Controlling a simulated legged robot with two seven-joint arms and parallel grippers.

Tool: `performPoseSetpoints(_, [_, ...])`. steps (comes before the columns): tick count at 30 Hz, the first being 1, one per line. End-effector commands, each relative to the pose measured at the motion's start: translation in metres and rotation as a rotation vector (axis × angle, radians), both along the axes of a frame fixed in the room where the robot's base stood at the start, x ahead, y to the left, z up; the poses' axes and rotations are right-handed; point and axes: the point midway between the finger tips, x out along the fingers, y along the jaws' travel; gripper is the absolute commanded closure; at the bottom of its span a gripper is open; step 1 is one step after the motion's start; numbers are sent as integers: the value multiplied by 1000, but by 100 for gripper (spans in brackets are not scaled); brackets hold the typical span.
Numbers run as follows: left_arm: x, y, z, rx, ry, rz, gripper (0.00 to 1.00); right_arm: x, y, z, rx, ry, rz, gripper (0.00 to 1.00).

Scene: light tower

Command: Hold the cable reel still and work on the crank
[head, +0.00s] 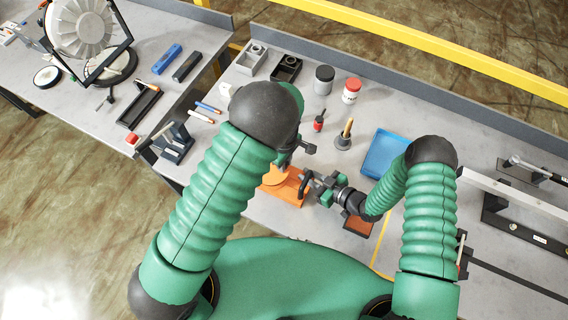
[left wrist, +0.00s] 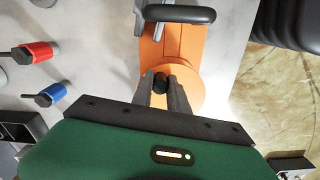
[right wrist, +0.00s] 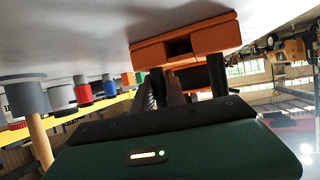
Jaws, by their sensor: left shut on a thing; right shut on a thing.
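The cable reel (head: 287,188) is an orange body on the bench, just in front of me. Its crank is an orange round disc with a black knob (left wrist: 160,82). My left gripper (left wrist: 161,90) is shut on that knob, pointing at the disc. In the head view my left arm partly covers the disc. A black handle (left wrist: 180,15) stands on the other end of the reel. My right gripper (right wrist: 168,90) is shut at this handle, close to the orange body; the exact contact is hidden by its fingers. The reel body also shows in the right wrist view (right wrist: 215,38).
A black holder (head: 174,143) is left of my left arm. Another bench is at the far left.

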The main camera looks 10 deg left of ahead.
Motion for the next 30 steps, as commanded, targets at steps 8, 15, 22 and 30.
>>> performPoseSetpoints(8, [5,-5,1,-7,-7,71,100,-3,4,1,6,1,10,100])
performPoseSetpoints(15, [6,-5,1,-7,-7,83,100,-3,5,1,7,2,11,100])
performPoseSetpoints(22, [6,-5,1,-9,-8,82,79,-4,5,1,8,2,12,100])
performPoseSetpoints(30, [5,-2,1,-4,-6,83,58,-2,3,1,5,1,6,100])
